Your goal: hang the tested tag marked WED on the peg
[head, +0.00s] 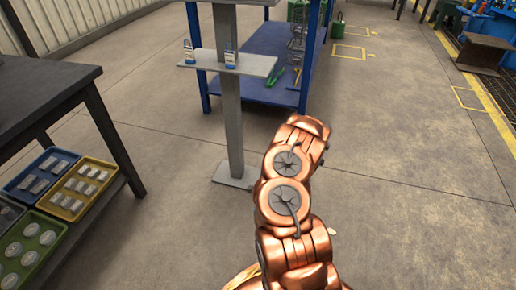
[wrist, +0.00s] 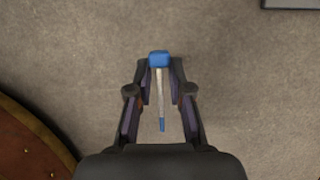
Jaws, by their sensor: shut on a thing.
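In the wrist view my gripper (wrist: 160,95) is shut on a thin tag (wrist: 159,59), seen almost edge-on. It has a blue end at the top, a pale strip along the middle and a small blue end below. Its marking cannot be read. The floor lies below it. In the head view my gripper is hidden behind my copper arm. A grey post carries a grey crossboard (head: 255,65) with two small blue-and-white tags, a left one (head: 189,52) and a right one (head: 230,55). Their lettering is too small to read, and no bare peg can be made out.
A dark table (head: 40,85) stands at the left, with a yellow tray (head: 95,165) and other trays on its lower shelf. A blue-framed bench (head: 270,50) is behind the post. The post's foot plate (head: 235,178) lies on the floor. Open floor lies to the right.

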